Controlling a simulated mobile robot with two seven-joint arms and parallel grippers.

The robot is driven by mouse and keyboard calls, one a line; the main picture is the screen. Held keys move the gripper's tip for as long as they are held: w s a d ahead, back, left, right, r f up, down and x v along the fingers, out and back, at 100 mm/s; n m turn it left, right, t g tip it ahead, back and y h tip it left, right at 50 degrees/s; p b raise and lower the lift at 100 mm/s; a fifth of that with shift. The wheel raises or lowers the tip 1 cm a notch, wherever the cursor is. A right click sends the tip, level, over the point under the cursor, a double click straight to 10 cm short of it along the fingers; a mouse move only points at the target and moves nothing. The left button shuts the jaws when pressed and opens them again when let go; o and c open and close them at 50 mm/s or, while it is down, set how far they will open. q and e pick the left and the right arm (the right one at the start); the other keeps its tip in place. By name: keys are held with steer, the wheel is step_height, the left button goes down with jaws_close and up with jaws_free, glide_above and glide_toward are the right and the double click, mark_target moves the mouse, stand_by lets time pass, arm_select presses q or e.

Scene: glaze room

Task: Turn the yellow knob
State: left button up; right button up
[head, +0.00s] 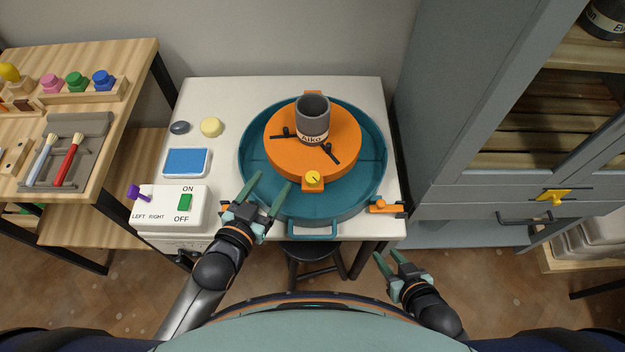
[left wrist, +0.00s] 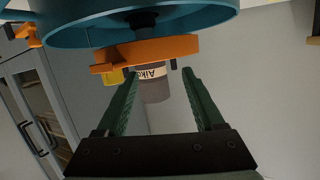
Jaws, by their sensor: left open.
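A yellow knob (head: 313,178) with a dark mark on its top sits at the front edge of the orange wheel head (head: 284,151). In the left wrist view a yellow part (left wrist: 113,77) shows at the edge of the orange disc. Another yellow knob (head: 553,196), winged, is on the grey cabinet's front at the right. My left gripper (head: 274,179) is open and empty, over the teal basin to the left of the wheel's knob and apart from it. My right gripper (head: 386,255) is open and empty, in front of the table's right end.
A dark grey mug (head: 313,118) stands on the wheel head, inside the teal basin (head: 374,186). A white switch box (head: 160,218) with a green switch and purple lever is at the table's front left. An orange clamp (head: 383,206) is at the front right.

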arm_select(q)
steer(key=w+d+r+m+t+h+b, duration=0.1)
steer(key=w+d+r+m+h, duration=0.25)
steer(key=d+r+h, duration=0.35)
steer(key=w+d+r+m+t+h, duration=0.15)
steer(key=d+r+m, duration=0.35)
steer(key=r, duration=0.5)
steer(key=s+d+r+m+g+h+b, duration=0.1)
steer(key=s+d+r+m+g+h, duration=0.2)
steer(key=s+d+r+m+g, duration=0.6)
steer(key=s+d+m+g+h+b, duration=0.1)
steer(key=s+d+m+g+h, duration=0.25)
steer(key=m+g, duration=1)
steer(key=m+t+y+b, duration=0.2)
steer(key=m+t+y, duration=0.5)
steer(key=y, duration=1.3)
glide_toward(312, 177)
steer(key=shift+m+g, duration=0.5)
steer(key=shift+m, duration=0.1)
steer(key=f, duration=0.3)
steer(key=f+p, duration=0.1)
steer(key=f, duration=0.1)
steer(key=w+f, duration=0.1)
steer(key=f, duration=0.2)
steer(key=shift+d+f, duration=0.2)
steer(key=shift+f, duration=0.1)
arm_select(e)
step_height(312, 177, down, 4)
steer(key=shift+w, duration=0.15)
